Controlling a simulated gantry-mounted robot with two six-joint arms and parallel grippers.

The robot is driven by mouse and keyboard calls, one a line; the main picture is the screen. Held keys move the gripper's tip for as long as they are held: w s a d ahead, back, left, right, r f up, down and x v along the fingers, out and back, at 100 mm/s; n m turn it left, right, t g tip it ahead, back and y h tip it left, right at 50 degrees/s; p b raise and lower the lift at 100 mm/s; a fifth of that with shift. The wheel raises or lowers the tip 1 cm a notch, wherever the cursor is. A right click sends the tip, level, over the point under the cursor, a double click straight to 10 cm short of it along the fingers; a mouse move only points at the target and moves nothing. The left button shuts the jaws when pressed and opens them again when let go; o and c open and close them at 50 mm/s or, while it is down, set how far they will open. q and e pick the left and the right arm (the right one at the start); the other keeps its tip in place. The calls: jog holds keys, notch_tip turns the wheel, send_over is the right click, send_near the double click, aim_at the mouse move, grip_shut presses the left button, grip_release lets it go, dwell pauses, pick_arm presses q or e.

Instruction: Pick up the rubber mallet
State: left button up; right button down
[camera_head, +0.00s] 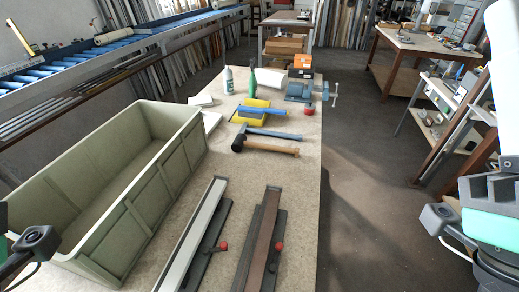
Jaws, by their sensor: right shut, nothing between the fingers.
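The rubber mallet (272,147) lies on the workbench, its black head to the left and its wooden handle pointing right. A hammer with a blue-grey handle (272,133) lies just behind it. My right gripper (490,190) is at the right edge, beyond the bench's right side, well apart from the mallet. It is shut and empty.
A large green-grey crate (150,226) fills the bench's left side. Shutter profiles (205,225) (262,238) with red-knobbed clamps lie in front. A blue vise (299,90), bottles (228,80), a yellow-and-blue brush-like item (262,113) and an orange box (304,62) stand behind the mallet.

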dwell(0.4)
jog(key=c, duration=0.5)
grip_release()
